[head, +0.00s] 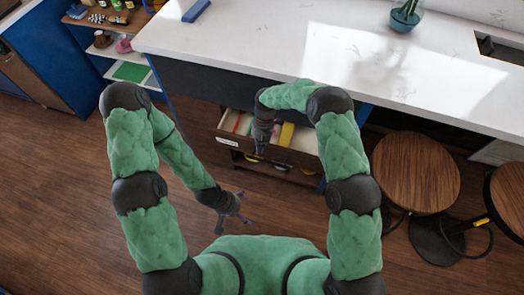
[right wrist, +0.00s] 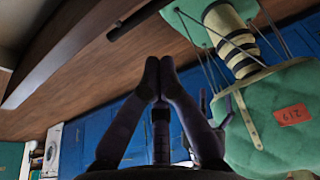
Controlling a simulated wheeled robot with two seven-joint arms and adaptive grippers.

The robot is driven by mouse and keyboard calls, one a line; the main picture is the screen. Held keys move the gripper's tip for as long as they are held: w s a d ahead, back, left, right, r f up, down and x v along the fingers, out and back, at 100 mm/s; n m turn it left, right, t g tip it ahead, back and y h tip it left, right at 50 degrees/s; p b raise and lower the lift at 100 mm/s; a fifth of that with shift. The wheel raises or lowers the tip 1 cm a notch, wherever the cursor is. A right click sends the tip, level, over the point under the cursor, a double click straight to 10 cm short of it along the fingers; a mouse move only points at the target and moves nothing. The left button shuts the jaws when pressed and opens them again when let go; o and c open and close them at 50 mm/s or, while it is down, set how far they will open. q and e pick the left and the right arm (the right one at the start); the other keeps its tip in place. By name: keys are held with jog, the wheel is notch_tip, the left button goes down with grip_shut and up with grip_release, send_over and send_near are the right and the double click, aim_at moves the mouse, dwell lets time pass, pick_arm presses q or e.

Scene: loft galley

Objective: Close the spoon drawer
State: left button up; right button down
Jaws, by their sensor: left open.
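The pulled-out drawer (head: 290,156) shows in the head view under the white counter, with a small white label on its front too small to read. Red, green and yellow items lie in it; I cannot make out spoons. My right gripper (head: 257,150) points down at the drawer, in front of part of it; whether it touches is unclear. In the right wrist view its fingers (right wrist: 158,68) meet at the tips with nothing between them. My left gripper (head: 238,208) is open and empty above the floor, left of and nearer than the drawer.
The white counter (head: 300,50) runs above the drawer. Round wooden stools (head: 415,172) stand at the right. A shelf unit (head: 125,60) with small items is at the upper left. Wooden floor (head: 60,190) is free at the left. Blue cabinets (right wrist: 90,130) show in the right wrist view.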

jog(key=a+v, duration=0.1)
jog(key=v, duration=0.5)
jog(key=s+d+f+m+t+y, duration=0.1)
jog(key=s+d+f+m, duration=0.6)
jog(key=m, duration=0.5)
jog(key=s+d+f+m+t+y, duration=0.1)
jog(key=s+d+f+m+y, duration=0.3)
jog(key=s+m, duration=0.65)
jog(key=n+t+y, duration=0.3)
jog(key=n+t, duration=1)
jog(key=t, duration=0.4)
send_near(308, 160)
jog(key=s, duration=0.8)
jog(key=shift+n, duration=0.25)
jog(key=shift+w+a+r+b, duration=0.15)
jog(key=shift+w+a, duration=0.35)
jog(key=shift+w, duration=1.6)
jog(key=shift+w+a+f+b, duration=0.1)
jog(key=shift+w+a+b, duration=0.3)
jog(key=shift+w, duration=1.75)
jog(key=shift+w+a+r+b, duration=0.1)
jog(key=shift+w+a, duration=0.5)
jog(key=shift+w, duration=1.5)
